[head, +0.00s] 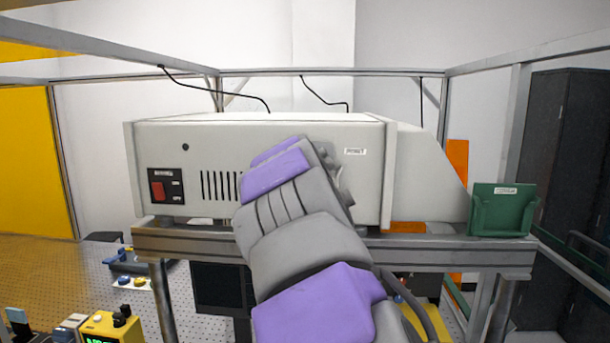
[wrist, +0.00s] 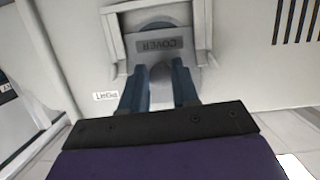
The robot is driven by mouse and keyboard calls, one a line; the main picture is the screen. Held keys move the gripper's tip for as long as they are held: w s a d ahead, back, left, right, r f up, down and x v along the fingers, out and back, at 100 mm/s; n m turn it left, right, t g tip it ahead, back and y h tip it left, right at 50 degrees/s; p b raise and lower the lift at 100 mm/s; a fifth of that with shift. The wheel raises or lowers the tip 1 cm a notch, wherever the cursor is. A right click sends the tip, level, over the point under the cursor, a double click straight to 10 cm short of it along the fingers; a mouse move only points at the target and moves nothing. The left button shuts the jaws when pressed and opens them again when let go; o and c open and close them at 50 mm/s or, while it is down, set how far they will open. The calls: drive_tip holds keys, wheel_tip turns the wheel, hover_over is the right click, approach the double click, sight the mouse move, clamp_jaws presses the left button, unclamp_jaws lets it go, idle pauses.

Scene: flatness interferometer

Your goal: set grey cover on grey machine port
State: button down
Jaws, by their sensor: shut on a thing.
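The grey machine (head: 220,140) is a wide light-grey box on a metal bench, with a red switch and vent slots on its front. In the wrist view my gripper (wrist: 160,82) points at the machine's front face (wrist: 250,75). Its two blue-grey fingers are shut on the grey cover (wrist: 172,45), which bears an upside-down label reading COVER. The cover is at a light frame on the machine front, the port (wrist: 115,35). I cannot tell whether it is fully seated. In the head view my arm hides the gripper, the cover and most of the port.
A green holder (head: 503,212) stands at the right end of the bench (head: 460,252). Metal frame posts and rails surround the bench. A yellow device (head: 108,328) and small items lie on the perforated table (head: 50,275) at lower left. A dark cabinet (head: 572,150) stands at right.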

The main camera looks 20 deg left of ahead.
drive_tip(key=shift+f+b, duration=0.85)
drive_tip(key=shift+f, duration=0.4)
idle(0.5)
drive_tip(key=c, duration=0.8)
unclamp_jaws()
